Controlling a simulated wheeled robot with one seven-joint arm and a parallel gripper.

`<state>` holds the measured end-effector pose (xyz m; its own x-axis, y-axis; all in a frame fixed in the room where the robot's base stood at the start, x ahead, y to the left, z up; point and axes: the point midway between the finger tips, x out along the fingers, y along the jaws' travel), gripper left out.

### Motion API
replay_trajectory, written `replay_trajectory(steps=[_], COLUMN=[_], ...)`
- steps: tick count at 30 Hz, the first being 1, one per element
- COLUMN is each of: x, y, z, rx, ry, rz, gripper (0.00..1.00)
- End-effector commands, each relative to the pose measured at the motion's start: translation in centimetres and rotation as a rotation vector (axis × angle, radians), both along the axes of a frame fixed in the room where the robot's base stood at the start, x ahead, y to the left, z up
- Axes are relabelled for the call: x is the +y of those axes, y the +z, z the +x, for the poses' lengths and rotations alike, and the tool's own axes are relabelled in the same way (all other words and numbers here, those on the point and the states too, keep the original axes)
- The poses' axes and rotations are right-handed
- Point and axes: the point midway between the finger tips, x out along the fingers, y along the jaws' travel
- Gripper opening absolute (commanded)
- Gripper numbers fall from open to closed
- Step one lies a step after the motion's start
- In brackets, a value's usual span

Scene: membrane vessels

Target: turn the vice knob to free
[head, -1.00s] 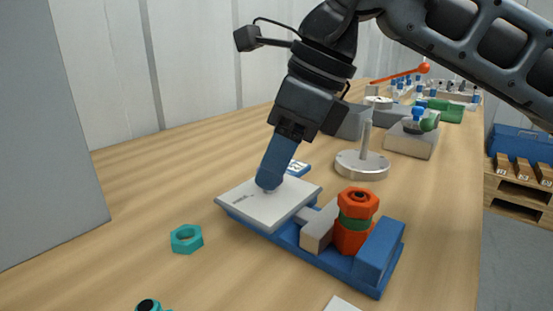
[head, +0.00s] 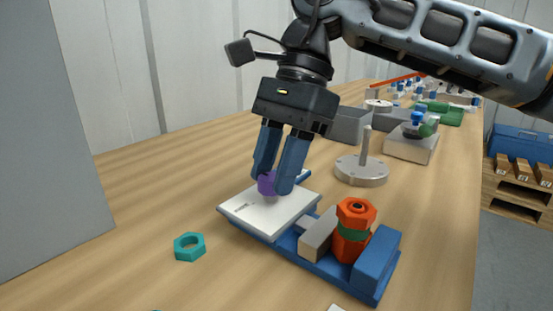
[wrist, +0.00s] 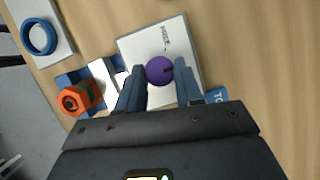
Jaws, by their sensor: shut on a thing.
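The vice (head: 338,272) is a blue base on the wooden bench, with a white plate (head: 262,216) at its left end. A purple knob (head: 267,184) stands on that plate; in the wrist view the round knob (wrist: 159,70) shows a dark mark on its right side. My gripper (head: 278,186) points down with its blue fingers on either side of the knob, shut on it. It also shows in the wrist view (wrist: 160,90). A grey jaw (head: 318,236) is beside an orange hex piece with a green band (head: 354,230), which stands between the jaw and the blue end block (head: 376,258).
A teal nut (head: 189,247) lies left of the vice. A round metal base with an upright post (head: 361,170) stands behind it. Grey bins (head: 349,125) and a block with a blue-topped part (head: 411,145) are farther back. A grey panel (head: 45,130) stands at left.

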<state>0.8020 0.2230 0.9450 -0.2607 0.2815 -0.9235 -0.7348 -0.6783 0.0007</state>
Motion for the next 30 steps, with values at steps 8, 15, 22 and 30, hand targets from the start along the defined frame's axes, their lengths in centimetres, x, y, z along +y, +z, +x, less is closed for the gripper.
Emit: replay_trajectory(steps=[8, 15, 22, 30], x=[0.27, 0.42, 0.61, 0.76], y=[0.22, 0.17, 0.13, 0.11], z=[0.17, 0.27, 0.3, 0.3], rx=[-0.001, 0.0, -0.001, -0.003], ry=[0.264, 0.491, 0.701, 0.893], rz=[0.0, -0.001, -0.001, -0.001], gripper=[0.05, 0.05, 0.05, 0.05])
